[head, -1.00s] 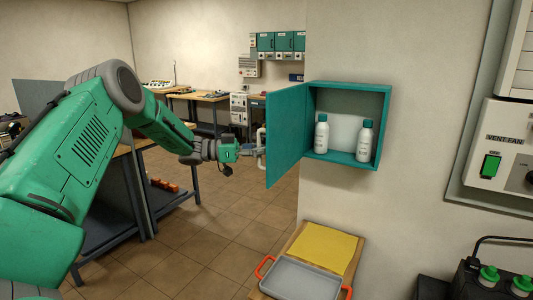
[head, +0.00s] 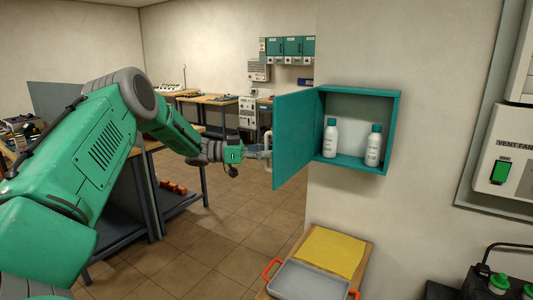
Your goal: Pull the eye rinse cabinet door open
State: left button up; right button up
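The teal eye rinse cabinet (head: 394,130) is fixed to the wall right of centre. Its door (head: 296,140) stands wide open, swung out to the left. Two white bottles with teal caps, a left one (head: 330,139) and a right one (head: 373,148), stand upright inside. A pale handle (head: 268,150) shows at the door's left edge. My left gripper (head: 262,154) is at this handle, with its fingers reaching to it. The fingers are small here and partly merge with the handle, so their grip is unclear. My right gripper is not in view.
Below the cabinet, a grey tray with orange handles (head: 312,283) and a yellow mat (head: 330,251) lie on a wooden top. A vent fan switch panel (head: 511,155) is on the right wall. Workbenches stand behind my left arm. Tiled floor is clear in the middle.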

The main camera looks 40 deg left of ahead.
pick_arm(q)
jog(key=v, duration=1.2)
jog(key=shift+a, duration=0.1)
jog(key=shift+a+f, duration=0.1)
jog(key=shift+a, duration=0.1)
